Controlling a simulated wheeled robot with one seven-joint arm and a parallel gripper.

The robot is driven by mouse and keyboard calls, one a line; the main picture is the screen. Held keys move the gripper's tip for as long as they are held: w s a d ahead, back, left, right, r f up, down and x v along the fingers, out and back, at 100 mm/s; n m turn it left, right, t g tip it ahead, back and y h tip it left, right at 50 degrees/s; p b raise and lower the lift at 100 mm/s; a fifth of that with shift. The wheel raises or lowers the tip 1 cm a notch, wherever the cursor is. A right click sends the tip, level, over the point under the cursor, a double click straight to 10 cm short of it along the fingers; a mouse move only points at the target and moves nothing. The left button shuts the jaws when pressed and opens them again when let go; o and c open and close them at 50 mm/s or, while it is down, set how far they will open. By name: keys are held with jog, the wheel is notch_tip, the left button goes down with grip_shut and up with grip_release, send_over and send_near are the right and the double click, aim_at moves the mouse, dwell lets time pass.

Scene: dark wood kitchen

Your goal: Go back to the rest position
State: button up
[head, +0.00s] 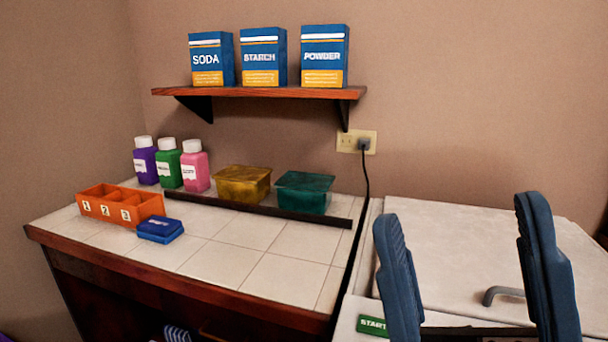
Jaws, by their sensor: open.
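My gripper (468,270) is at the lower right of the head view. Its two dark blue fingers stand upright and wide apart, with nothing between them. Behind them is a pale flat-topped surface (450,240) with a grey curved handle (500,294). A green label reading START (372,326) shows just left of the left finger, partly covered by it. My gripper appears apart from the things on the tiled counter.
The tiled counter (255,262) holds an orange numbered bin (122,206), a blue box (160,230), three bottles (168,163), a yellow container (242,184) and a teal container (304,192). A shelf (260,92) carries three boxes. A black cord (366,190) hangs from the outlet.

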jog(key=s+d+f+m+g+h+p, duration=0.1)
jog(key=s+d+f+m+g+h, duration=0.4)
jog(key=s+f+m+h, duration=0.4)
jog(key=s+d+f+m+g+h+p, duration=0.1)
jog(key=s+d+f+m+g+h, duration=0.4)
jog(key=f, duration=1.2)
jog(key=s+d+m+h, duration=0.3)
jog(key=s+m, duration=0.2)
jog(key=s, duration=0.2)
jog(key=shift+f+g+h+p, duration=0.15)
jog(key=shift+g+h+p, duration=0.15)
jog(key=shift+h+p, duration=0.1)
